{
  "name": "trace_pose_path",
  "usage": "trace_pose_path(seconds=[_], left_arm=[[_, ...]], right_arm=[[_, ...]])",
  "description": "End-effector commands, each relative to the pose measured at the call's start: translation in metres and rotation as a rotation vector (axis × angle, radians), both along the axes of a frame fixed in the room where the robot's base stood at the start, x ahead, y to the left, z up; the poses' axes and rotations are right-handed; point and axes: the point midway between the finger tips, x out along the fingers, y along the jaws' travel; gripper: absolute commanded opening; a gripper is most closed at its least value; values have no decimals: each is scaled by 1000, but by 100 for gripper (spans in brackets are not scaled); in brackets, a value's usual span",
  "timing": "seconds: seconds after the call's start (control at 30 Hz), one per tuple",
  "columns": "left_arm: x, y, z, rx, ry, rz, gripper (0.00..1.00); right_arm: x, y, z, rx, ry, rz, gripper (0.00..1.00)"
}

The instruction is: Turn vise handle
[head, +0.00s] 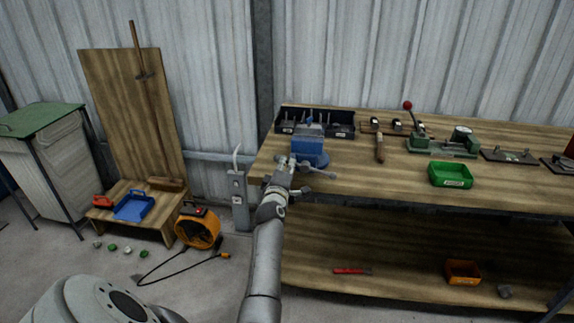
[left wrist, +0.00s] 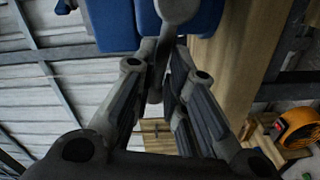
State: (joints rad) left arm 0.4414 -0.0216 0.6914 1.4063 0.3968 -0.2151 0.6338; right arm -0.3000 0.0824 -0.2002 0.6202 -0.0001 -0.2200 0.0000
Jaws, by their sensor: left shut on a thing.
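A blue bench vise (head: 310,151) is mounted at the left front corner of the workbench. Its grey handle (head: 321,173) sticks out at the front and slants down to the right. My left gripper (head: 295,171) reaches up from below in front of the vise and is shut on the handle. In the left wrist view the two fingers of my left gripper (left wrist: 158,92) close around the grey handle bar, below the round grey screw end (left wrist: 178,9) and the blue vise body (left wrist: 115,22). My right gripper is out of view.
The wooden workbench (head: 400,182) holds a black bin rack (head: 342,131), a hammer (head: 379,147), a green press (head: 455,145) and a green tray (head: 450,175). A grey post (head: 239,200) stands left of the bench. An orange fan (head: 198,229) is on the floor.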

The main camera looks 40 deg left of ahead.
Motion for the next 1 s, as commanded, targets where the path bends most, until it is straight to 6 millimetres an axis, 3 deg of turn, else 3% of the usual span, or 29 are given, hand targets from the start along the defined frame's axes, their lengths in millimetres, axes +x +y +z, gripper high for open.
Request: trace_pose_path(seconds=[0.67, 0.7, 0.83, 1.0], left_arm=[[0, 1, 0, -51, -39, 1, 0], [0, 1, 0, -51, -40, 1, 17], [0, 1, 0, -50, -38, 0, 34], [0, 1, -2, -51, -35, 0, 35]], right_arm=[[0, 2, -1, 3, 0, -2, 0], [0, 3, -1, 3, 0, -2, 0], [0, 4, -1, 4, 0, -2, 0], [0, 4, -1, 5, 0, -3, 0]])
